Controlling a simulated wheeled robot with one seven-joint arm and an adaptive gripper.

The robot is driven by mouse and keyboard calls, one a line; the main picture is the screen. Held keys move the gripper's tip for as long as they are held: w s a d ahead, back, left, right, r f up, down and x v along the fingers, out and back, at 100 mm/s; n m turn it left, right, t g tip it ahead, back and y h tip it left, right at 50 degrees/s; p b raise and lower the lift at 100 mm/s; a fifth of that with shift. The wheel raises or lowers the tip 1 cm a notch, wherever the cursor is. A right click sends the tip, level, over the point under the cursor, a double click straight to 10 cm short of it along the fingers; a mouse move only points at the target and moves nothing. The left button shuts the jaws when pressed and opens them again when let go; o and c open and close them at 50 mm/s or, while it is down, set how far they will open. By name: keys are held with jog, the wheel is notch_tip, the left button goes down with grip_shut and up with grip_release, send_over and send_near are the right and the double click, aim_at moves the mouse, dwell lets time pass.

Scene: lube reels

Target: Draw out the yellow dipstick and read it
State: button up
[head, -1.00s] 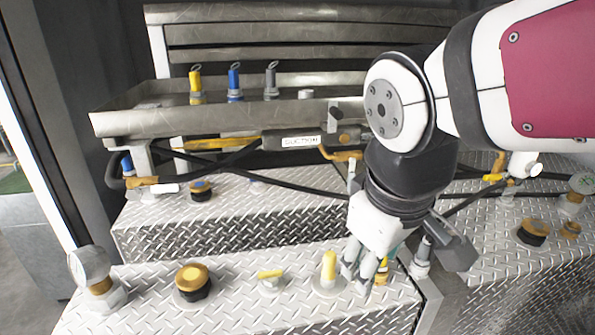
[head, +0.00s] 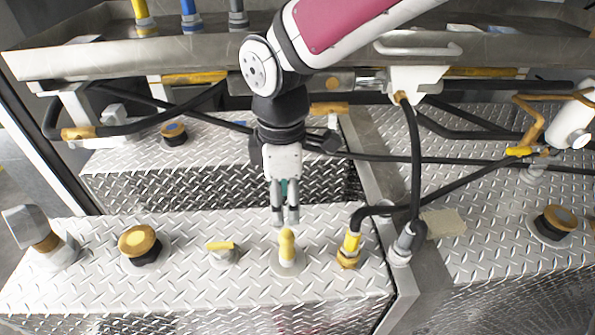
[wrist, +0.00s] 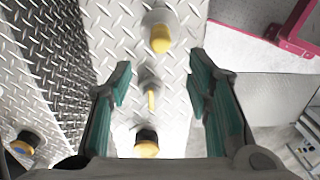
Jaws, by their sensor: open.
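The yellow dipstick handle (head: 287,244) stands upright in a pale fitting on the front diamond-plate tank top. My gripper (head: 285,217) is just above and behind it in the head view, pointing down, with nothing between its fingers. In the wrist view my gripper (wrist: 160,85) shows two green-lined fingers spread wide. There the dipstick handle (wrist: 160,40) appears near the top, beyond the fingertips and apart from them. The dipstick's rod and any reading are hidden.
A small yellow T-handle (head: 222,247) and a black cap with a yellow top (head: 139,242) lie left of the dipstick. A yellow-collared hose fitting (head: 350,248) stands close on its right. A metal tray (head: 100,58) and black hoses are behind.

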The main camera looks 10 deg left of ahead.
aim_at(286, 233)
notch_tip(286, 233, down, 13)
jog(key=shift+r+b, duration=0.2)
jog(key=shift+b, duration=0.55)
